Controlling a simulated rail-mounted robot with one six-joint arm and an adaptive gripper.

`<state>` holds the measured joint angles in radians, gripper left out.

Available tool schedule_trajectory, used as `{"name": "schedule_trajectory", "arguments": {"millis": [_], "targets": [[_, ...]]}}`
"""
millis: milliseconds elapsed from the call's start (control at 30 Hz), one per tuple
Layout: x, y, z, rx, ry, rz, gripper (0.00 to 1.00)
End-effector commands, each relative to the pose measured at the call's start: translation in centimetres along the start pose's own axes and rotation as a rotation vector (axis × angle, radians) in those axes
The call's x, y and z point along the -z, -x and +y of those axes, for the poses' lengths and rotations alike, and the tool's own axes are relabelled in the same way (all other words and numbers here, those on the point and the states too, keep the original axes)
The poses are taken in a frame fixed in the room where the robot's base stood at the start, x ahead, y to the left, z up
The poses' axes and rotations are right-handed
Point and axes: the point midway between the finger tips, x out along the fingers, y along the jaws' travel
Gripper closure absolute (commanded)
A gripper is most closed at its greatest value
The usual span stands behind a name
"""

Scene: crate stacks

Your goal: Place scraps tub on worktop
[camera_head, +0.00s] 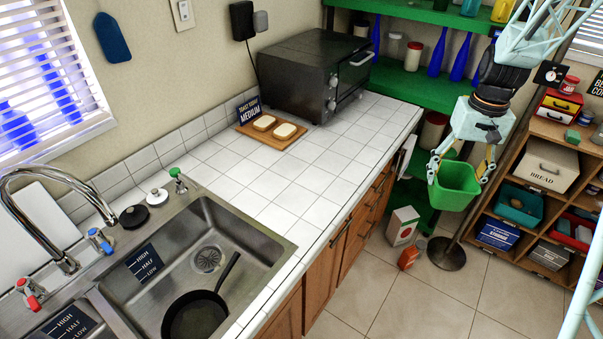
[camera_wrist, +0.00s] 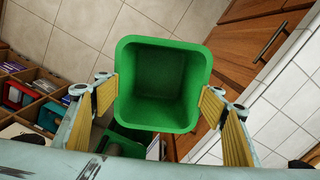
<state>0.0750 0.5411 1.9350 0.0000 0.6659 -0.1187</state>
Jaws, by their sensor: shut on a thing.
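The scraps tub (camera_head: 454,187) is a green, open-topped square tub. My gripper (camera_head: 460,172) is shut on it, with one finger against each side, and holds it upright in the air over the floor, to the right of the worktop. In the wrist view, the tub (camera_wrist: 162,128) looks empty, and the yellow-padded fingers of my gripper (camera_wrist: 160,102) flank its rim. The worktop (camera_head: 290,177) is white-tiled with wooden drawers below and has a wide bare area between the sink and the toaster oven. The wrist view shows a corner of the worktop (camera_wrist: 283,110) at right.
A black toaster oven (camera_head: 315,72) and a board with bread (camera_head: 272,130) stand at the worktop's back. A sink (camera_head: 205,250) with a pan (camera_head: 195,315) lies at the front left. Green shelves (camera_head: 415,85) and a wooden cubby unit (camera_head: 545,135) stand behind and right.

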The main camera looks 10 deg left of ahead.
Motion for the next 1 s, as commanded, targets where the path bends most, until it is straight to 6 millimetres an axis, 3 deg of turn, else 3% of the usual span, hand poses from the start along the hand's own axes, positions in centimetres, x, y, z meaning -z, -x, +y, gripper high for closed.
{"name": "schedule_trajectory", "arguments": {"millis": [467,1000], "targets": [[-2.2,0.7,-10.3,0.000,0.266,0.000,0.48],[-7.4,1.4,-22.2,0.000,0.610,0.000,0.48]]}}
